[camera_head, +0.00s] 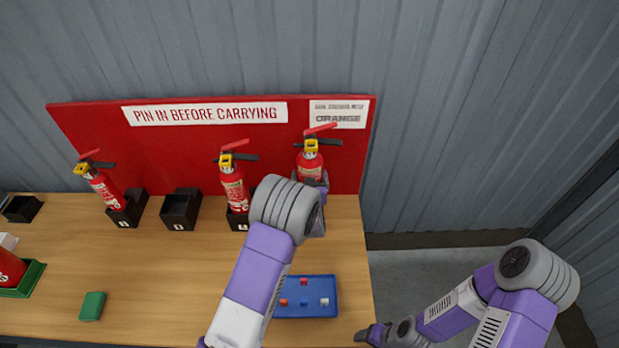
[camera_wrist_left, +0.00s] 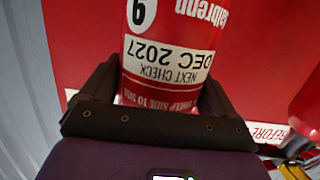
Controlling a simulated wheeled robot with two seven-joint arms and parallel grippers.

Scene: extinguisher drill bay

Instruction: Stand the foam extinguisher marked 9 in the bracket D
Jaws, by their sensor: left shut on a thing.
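The red foam extinguisher (camera_head: 310,160) stands near upright at the right end of the red board, with a yellow piece and red lever on top. In the left wrist view its label (camera_wrist_left: 165,55) shows a 9. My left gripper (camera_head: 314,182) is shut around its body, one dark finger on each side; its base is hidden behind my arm. The empty black bracket (camera_head: 180,208), whose small mark looks like D, stands on the bench to the left. My right gripper (camera_head: 368,334) is low, beyond the bench's right edge; its jaws are too small to read.
Extinguishers stand in brackets on both sides of the empty one: one leaning left (camera_head: 104,188), one right (camera_head: 234,188). Another black bracket (camera_head: 22,208) is at the far left. A blue tray (camera_head: 332,296), green block (camera_head: 92,306) and green tray (camera_head: 36,275) lie in front.

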